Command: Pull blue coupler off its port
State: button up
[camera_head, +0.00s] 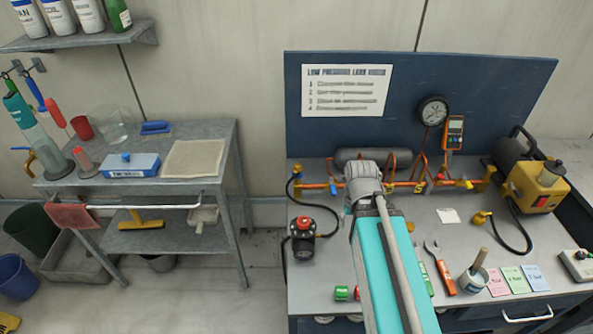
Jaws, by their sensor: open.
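A copper pipe run (400,185) with brass fittings crosses the back of the grey bench. A small blue part (333,188) shows on its left stretch, and I cannot tell for sure if it is the blue coupler. A yellow fitting with a black hose (291,186) sits at the pipe's left end. A red part and a yellow part show farther right on the pipe. My teal arm reaches over the bench from the front and covers part of the pipe. My gripper does not show; its fingers are hidden behind the arm.
A pressure gauge (433,111) and an orange meter (453,132) are at the back panel. A red-topped black device (303,238) stands left of my arm. A yellow-black pump (535,184), a loose hose, a wrench (440,268) and a brush pot (473,281) are right.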

jog(key=shift+o, duration=2.3)
jog(key=shift+w+a+r, duration=0.1)
jog(key=shift+w+r, duration=0.05)
jog(key=shift+w, duration=0.15)
notch_tip(320, 180, up, 10)
jog(key=n+p, duration=0.2)
jog(key=p, duration=0.8)
send_over(298, 164)
jog(key=shift+s+d+f, duration=0.2)
jog(key=shift+s+d, duration=0.1)
jog(key=shift+w+a, duration=0.25)
jog(key=shift+a, duration=0.1)
jog(key=shift+f, duration=0.15)
notch_tip(298, 164, down, 9)
jog(key=b, duration=0.9)
